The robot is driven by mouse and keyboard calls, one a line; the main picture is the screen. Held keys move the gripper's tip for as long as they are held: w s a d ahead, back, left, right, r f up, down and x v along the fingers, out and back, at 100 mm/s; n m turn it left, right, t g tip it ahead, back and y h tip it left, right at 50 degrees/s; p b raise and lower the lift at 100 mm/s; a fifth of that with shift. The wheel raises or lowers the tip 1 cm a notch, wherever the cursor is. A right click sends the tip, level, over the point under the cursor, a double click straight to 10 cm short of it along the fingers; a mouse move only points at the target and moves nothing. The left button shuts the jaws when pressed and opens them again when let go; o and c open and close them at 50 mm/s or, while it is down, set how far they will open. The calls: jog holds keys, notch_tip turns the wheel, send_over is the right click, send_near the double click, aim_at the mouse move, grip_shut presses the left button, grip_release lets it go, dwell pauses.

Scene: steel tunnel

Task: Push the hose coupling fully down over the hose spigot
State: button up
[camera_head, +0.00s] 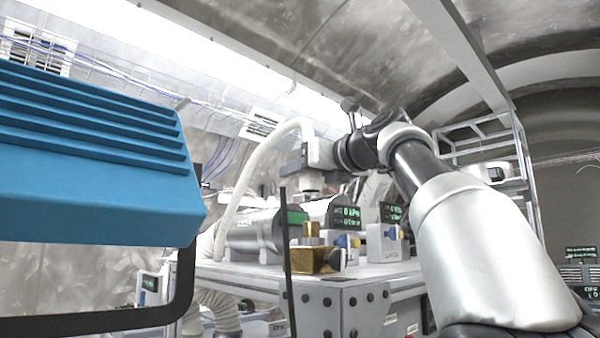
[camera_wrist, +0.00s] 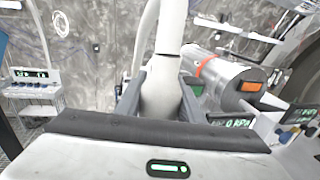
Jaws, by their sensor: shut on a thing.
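My gripper (camera_head: 312,180) is over the steel bench in the head view, pointing down. In the wrist view its two fingers (camera_wrist: 162,84) are closed on the sides of the pale hose coupling (camera_wrist: 160,100). The white hose (camera_head: 258,165) arches from the gripper down to the left; it also runs up out of the wrist view (camera_wrist: 173,25). A brass block (camera_head: 313,260) with a short upright post stands at the bench's front edge, below the gripper. I cannot make out the spigot for certain, nor whether the coupling touches it.
A steel cylinder (camera_head: 250,232) lies on the bench behind the brass block. Small boxes with green displays (camera_head: 388,242) stand to the right. A large blue ribbed case (camera_head: 90,155) fills the left foreground. A metal rack (camera_head: 490,150) stands at the right.

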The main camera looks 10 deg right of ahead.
aim_at(306, 191)
jog(key=shift+f+b, duration=1.5)
jog(key=shift+f, duration=0.85)
jog(key=shift+p, duration=0.7)
jog(key=shift+f+b, duration=2.15)
jog(key=shift+f, duration=0.8)
jog(key=o, duration=1.1)
jog(key=shift+o, duration=0.2)
